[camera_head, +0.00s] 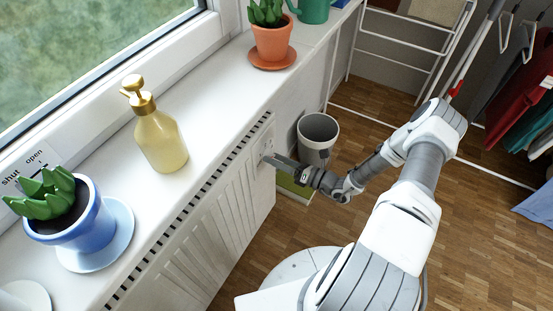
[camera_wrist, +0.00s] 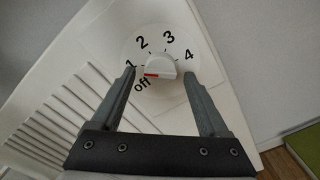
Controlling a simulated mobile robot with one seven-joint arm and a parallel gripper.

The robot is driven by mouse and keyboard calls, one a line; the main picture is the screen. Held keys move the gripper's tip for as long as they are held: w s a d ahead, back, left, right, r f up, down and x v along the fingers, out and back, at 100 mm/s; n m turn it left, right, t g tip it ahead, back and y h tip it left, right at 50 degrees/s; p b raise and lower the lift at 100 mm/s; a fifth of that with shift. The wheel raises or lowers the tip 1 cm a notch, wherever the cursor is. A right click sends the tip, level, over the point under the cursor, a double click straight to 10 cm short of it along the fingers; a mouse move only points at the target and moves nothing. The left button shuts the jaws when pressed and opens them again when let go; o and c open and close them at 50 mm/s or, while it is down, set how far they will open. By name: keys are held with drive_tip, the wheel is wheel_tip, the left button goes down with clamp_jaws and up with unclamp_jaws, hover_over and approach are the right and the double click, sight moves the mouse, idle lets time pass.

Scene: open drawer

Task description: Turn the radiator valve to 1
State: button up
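The radiator valve is a white knob (camera_wrist: 160,67) on a round dial marked off, 1, 2, 3 and 4 in the wrist view. Its red mark sits at the knob's left side, between "off" and "1". My gripper (camera_wrist: 159,75) is open, with one finger on each side of the knob. Gaps show between the fingertips and the knob, and the left fingertip partly covers the "1". In the head view my gripper (camera_head: 270,160) reaches the end of the white radiator (camera_head: 225,205), where the knob is small and mostly hidden.
A white windowsill (camera_head: 205,110) runs above the radiator. It holds a soap dispenser (camera_head: 160,140), a blue-potted plant (camera_head: 85,225) and a terracotta pot (camera_head: 273,42). A grey bin (camera_head: 318,128) stands on the floor behind my gripper. A drying rack (camera_head: 400,48) stands farther back.

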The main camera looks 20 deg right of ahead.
drive_tip(key=p+v, duration=0.1)
drive_tip(key=v, duration=1.6)
drive_tip(key=shift+p, duration=0.4)
drive_tip(key=shift+s+d+r, duration=0.1)
drive_tip(key=shift+d+r, duration=0.05)
drive_tip(key=s+a+r+n+g+h, duration=0.1)
drive_tip(key=a+r+n+g, duration=0.3)
drive_tip(key=r+n+g, duration=0.5)
drive_tip(key=a+r+n+g+h, duration=0.2)
drive_tip(key=a+r+n+g, duration=0.15)
drive_tip(key=r+n, duration=0.8)
drive_tip(key=s+a+r+n+t+h, duration=0.25)
drive_tip(key=s+r+n+h, duration=0.35)
drive_tip(key=r, duration=0.4)
drive_tip(key=s+a+r+n+t+h, duration=0.2)
drive_tip(key=s+a+r+n+h, duration=0.25)
drive_tip(key=r+n, duration=0.45)
wheel_tip(320, 180, up, 17)
drive_tip(key=p, duration=1.5)
drive_tip(key=shift+d+t+y, duration=0.35)
drive_tip(key=shift+t, duration=0.05)
